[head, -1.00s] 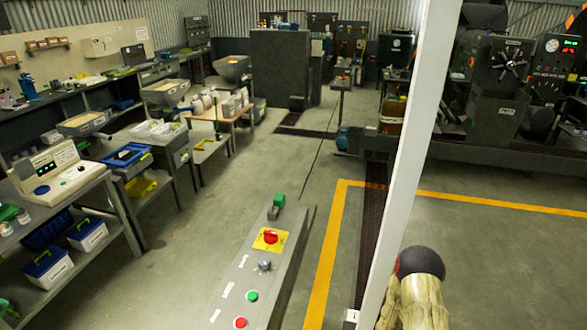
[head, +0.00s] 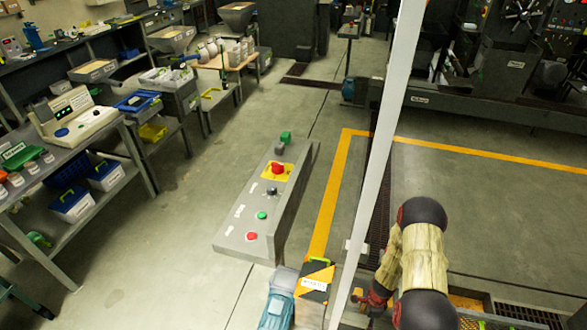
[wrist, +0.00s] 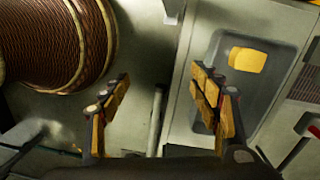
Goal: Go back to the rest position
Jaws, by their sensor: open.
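My gripper (wrist: 163,98) shows in the wrist view with its two yellow-padded fingers spread wide apart. The gap between them is empty, and neither finger holds anything. A brown ribbed cylinder (wrist: 55,45) is beyond the fingers at the upper left. A grey recessed tray (wrist: 263,90) with a yellow block (wrist: 247,60) in it lies beyond the right finger. My arm is bent at the lower right of the head view; I cannot make out the fingers there.
A grey control console (head: 238,220) with coloured buttons stands ahead. A white post (head: 385,160) rises between it and my arm. A striped box (head: 316,275) and a blue motor-like part (head: 279,300) are close below. Benches line the left; the floor (head: 480,195) right is open.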

